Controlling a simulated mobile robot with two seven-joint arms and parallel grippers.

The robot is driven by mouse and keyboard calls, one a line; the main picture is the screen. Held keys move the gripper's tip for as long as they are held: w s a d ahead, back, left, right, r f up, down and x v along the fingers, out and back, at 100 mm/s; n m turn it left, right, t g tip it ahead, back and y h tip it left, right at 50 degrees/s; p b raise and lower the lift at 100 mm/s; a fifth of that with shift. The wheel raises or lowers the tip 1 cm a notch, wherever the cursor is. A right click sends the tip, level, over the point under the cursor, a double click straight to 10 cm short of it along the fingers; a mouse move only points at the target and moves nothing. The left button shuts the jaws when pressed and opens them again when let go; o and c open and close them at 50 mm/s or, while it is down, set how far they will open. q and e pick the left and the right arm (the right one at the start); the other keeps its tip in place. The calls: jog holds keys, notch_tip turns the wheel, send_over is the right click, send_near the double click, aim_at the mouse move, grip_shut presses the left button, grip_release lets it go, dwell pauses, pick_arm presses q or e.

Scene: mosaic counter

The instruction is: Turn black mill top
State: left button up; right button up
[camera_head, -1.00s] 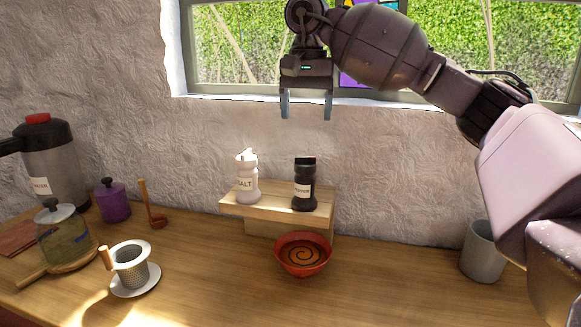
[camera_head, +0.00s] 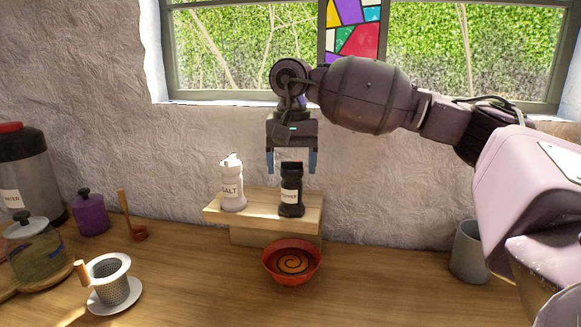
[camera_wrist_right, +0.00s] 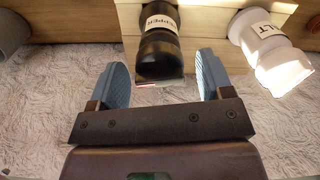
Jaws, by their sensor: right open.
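The black pepper mill (camera_head: 291,192) stands upright on a small wooden shelf (camera_head: 238,216), with a white label on its body. It also shows in the right wrist view (camera_wrist_right: 160,50), its top end pointing toward the gap between the fingers. My right gripper (camera_head: 292,165) is open, pointing down, with its two blue fingers on either side of the mill's top. Whether a finger touches it I cannot tell. The white salt mill (camera_head: 232,188) stands to the left on the same shelf; it also shows in the right wrist view (camera_wrist_right: 270,50). My left gripper is not in view.
A red bowl (camera_head: 291,275) with a spiral inside sits in front of the shelf. A grey cup (camera_head: 468,252) stands at the right. A strainer cup on a saucer (camera_head: 112,298), a glass jar (camera_head: 36,252), a purple jar (camera_head: 91,215) and a water dispenser (camera_head: 30,170) are at the left.

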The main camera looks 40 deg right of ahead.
jog(key=shift+f, duration=0.25)
jog(key=shift+c, duration=0.4)
